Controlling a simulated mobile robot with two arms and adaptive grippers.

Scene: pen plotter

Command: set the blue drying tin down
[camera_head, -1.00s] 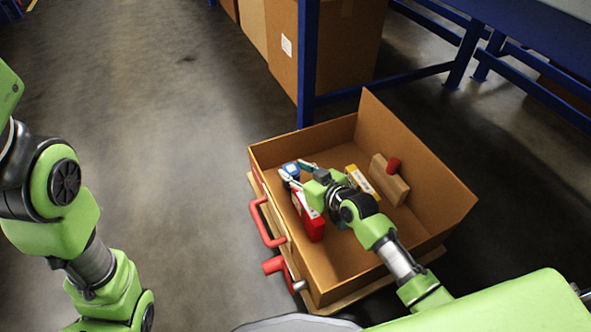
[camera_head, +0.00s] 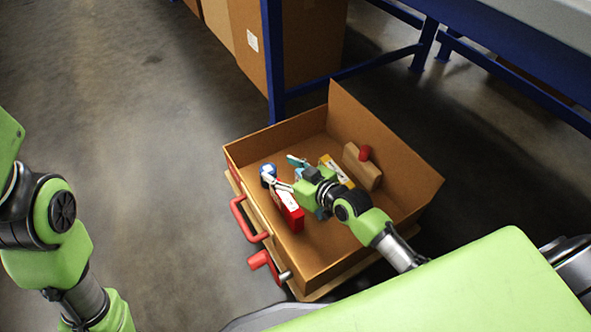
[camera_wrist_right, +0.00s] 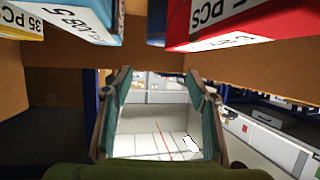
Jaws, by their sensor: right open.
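The blue drying tin (camera_head: 267,169), small and round with a pale patch on top, stands in the far left part of the cardboard box (camera_head: 236,149) in the head view. My right gripper (camera_head: 281,169) is open inside the box, close to the tin's right side. Whether a finger touches the tin cannot be told. In the right wrist view my open gripper (camera_wrist_right: 158,118) shows no tin between its fingers. Only my left arm links show at the left of the head view; the left gripper is out of frame.
A red carton (camera_head: 290,214), a yellow carton (camera_head: 338,170) and a wooden block (camera_head: 361,167) with a red knob lie in the box. A light blue carton (camera_wrist_right: 82,20) shows in the wrist view. A blue rack post (camera_head: 272,70) stands behind. The floor to the left is clear.

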